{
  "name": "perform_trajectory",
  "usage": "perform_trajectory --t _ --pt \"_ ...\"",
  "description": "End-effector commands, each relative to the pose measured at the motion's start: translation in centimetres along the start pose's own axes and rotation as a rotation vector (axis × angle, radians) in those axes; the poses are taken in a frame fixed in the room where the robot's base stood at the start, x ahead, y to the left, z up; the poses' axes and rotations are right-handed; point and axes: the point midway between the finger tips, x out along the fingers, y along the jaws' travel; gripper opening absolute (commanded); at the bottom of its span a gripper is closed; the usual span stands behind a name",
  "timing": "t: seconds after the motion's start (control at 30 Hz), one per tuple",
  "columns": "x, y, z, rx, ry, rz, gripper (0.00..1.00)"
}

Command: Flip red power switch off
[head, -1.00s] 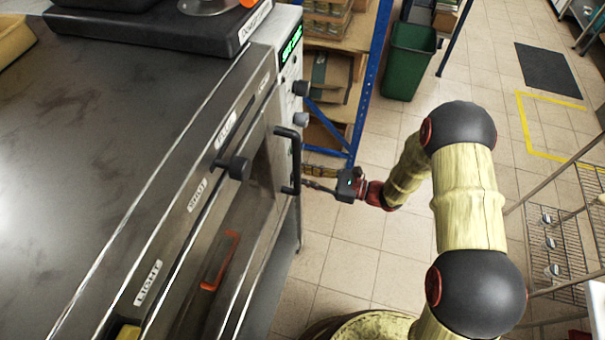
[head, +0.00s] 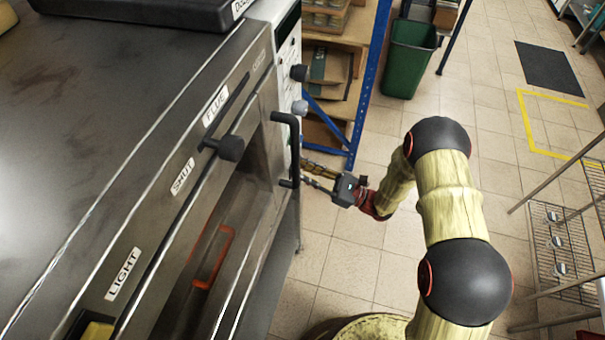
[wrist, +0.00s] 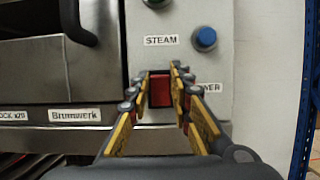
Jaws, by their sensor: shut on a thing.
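The red power switch (wrist: 160,92) shows in the wrist view on the pale control panel (wrist: 188,70), below the STEAM label (wrist: 161,40). A label ending in "WER" is partly hidden beside it. My gripper (wrist: 160,75) has its yellow and grey fingers on either side of the switch, shut on it. In the head view my gripper (head: 312,176) reaches in from the right, close to the front of the steel oven (head: 240,200). The switch is hidden there.
A dark door handle (head: 292,150) stands out near my gripper. A blue button (wrist: 205,38) and dark knobs sit on the panel. A green bin (head: 408,60) and blue shelf rack (head: 368,85) stand behind.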

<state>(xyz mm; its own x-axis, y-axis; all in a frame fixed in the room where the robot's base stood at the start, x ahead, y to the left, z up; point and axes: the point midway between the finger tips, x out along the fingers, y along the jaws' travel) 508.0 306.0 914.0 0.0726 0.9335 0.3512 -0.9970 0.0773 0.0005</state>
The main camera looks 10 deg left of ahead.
Motion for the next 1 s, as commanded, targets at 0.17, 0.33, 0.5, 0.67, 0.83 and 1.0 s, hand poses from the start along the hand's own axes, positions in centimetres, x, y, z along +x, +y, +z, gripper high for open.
perform_trajectory --t 0.17,0.33,0.5,0.67,0.83,1.0 --pt "-0.12 -0.02 -0.18 -0.001 -0.041 -0.001 0.00" --pt "-0.10 -0.02 -0.08 -0.001 -0.041 -0.001 0.00" --pt "-0.10 -0.02 -0.08 -0.001 -0.041 -0.001 0.26" --pt "-0.11 -0.01 -0.08 -0.001 -0.040 -0.001 0.35" --pt "-0.11 -0.01 -0.08 -0.001 -0.040 -0.001 0.39" --pt "-0.12 -0.01 -0.08 -0.001 -0.040 -0.001 0.39"
